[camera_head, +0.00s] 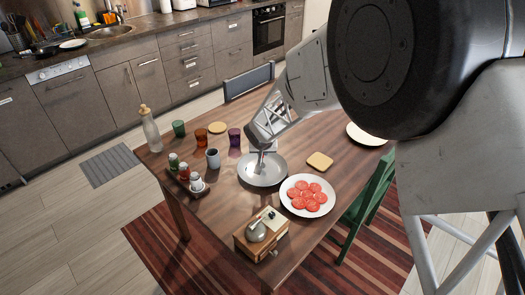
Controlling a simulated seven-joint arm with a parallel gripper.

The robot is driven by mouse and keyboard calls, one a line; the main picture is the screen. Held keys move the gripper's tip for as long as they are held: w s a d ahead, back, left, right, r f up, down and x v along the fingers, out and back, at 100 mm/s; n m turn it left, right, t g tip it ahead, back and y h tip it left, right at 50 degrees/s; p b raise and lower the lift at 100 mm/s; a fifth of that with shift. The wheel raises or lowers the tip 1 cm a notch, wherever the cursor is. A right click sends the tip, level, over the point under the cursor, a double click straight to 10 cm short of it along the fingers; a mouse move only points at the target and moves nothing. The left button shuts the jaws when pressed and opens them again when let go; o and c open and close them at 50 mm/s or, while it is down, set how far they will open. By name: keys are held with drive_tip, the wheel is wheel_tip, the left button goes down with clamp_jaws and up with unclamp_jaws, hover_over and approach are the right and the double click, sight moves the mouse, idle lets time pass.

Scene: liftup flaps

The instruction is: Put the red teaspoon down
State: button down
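My arm reaches down from the upper right over the wooden table (222,228). My gripper (260,168) points down over a pale round dish (268,181) near the middle of the table. Its fingertips are small here and lie against the dish in the picture, so I cannot tell whether they touch it or whether they are open or shut. I cannot make out a red teaspoon in this view; it may be hidden by my gripper or too small to see.
A plate of tomato slices (307,196) lies right of the dish, near a slice of bread (320,161). Cups, including a purple one (234,137), a bottle (150,131) and a condiment tray stand at left.

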drive_tip(key=shift+f, duration=0.3)
drive_tip(key=c, duration=1.2)
unclamp_jaws()
drive_tip(key=shift+r, duration=0.15)
drive_tip(key=v, duration=1.2)
